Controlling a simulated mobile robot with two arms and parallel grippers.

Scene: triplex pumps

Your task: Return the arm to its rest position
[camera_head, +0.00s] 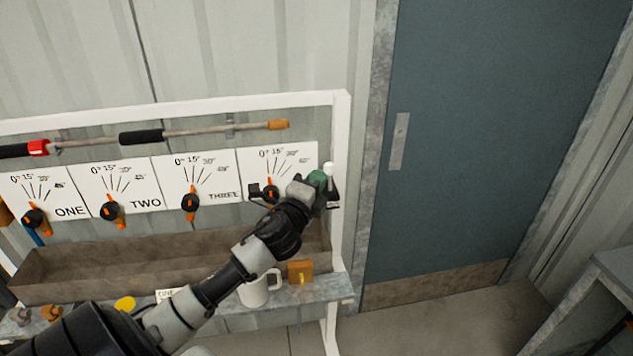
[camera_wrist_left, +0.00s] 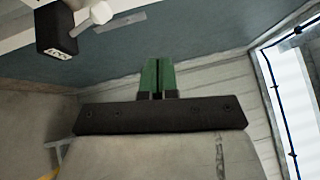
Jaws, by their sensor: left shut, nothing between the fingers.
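My left arm reaches up from the bottom left of the head view. Its left gripper (camera_head: 319,180) is at the right end of the dial panel, beside a small white-knobbed lever (camera_head: 328,170) on the white frame. In the left wrist view the gripper's green fingers (camera_wrist_left: 158,78) are together with nothing between them. The lever's white knob also shows in the wrist view (camera_wrist_left: 101,12), up and left of the fingers and apart from them. The arm partly hides the fourth dial plate. My right gripper is not in view.
Dial plates (camera_head: 125,190) with orange-and-black knobs hang on a white frame (camera_head: 341,220). A brown trough (camera_head: 80,268), a white mug (camera_head: 262,292) and an orange block (camera_head: 300,271) are below, close to my arm. A blue-grey door (camera_head: 480,150) stands right, with clear floor before it.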

